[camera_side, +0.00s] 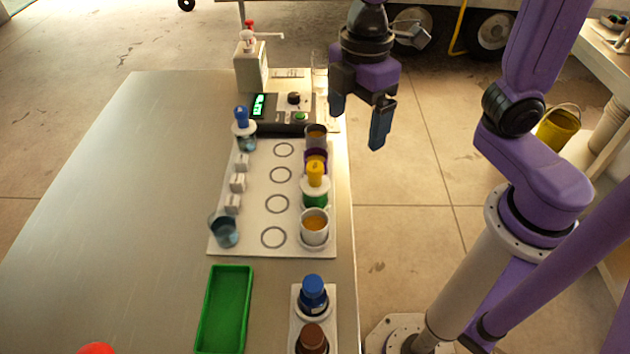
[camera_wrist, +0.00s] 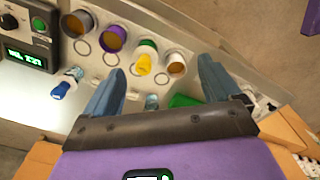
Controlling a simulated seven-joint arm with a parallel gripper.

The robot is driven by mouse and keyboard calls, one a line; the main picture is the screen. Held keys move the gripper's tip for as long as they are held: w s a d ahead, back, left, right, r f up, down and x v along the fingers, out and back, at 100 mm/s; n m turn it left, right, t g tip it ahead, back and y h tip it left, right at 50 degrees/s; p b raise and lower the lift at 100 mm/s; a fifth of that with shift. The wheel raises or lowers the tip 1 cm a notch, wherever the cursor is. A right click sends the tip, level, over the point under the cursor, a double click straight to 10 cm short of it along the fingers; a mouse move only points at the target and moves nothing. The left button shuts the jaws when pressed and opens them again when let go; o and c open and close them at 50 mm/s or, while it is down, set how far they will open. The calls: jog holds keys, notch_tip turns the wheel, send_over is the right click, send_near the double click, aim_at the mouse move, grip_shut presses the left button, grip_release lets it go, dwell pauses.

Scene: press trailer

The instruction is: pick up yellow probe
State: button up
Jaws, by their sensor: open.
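The yellow probe (camera_side: 315,171) stands on the right side of the white board, at a green and white cup (camera_side: 315,196). In the wrist view the yellow probe (camera_wrist: 144,64) shows beside the green-rimmed cup, between the lines of my two fingers; its lower part is hard to make out. My gripper (camera_side: 358,118) is open and empty, raised above the table's right edge, behind and to the right of the probe. In the wrist view my gripper's fingers (camera_wrist: 161,66) are spread apart, with nothing between them. They do not touch the probe.
The white board (camera_side: 255,190) also holds a cup of orange liquid (camera_side: 314,226), a purple cup (camera_wrist: 113,38), a blue-topped probe (camera_side: 241,117) and a glass beaker (camera_side: 223,231). A meter (camera_side: 280,113) and dispenser (camera_side: 250,68) stand behind. A green tray (camera_side: 225,308) and blue-capped bottle (camera_side: 313,293) are in front.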

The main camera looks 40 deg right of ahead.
jog(key=n, duration=0.2)
send_near(313, 165)
notch_tip(313, 165, down, 9)
jog(key=shift+w+a+f, duration=0.1)
jog(key=shift+a, duration=0.05)
jog(key=shift+s+f, duration=0.15)
jog(key=shift+f, duration=1.15)
jog(key=shift+s+f, duration=0.1)
jog(key=shift+f, duration=1.2)
jog(key=c, duration=1.3)
jog(key=shift+o, duration=0.2)
jog(key=shift+r, duration=0.1)
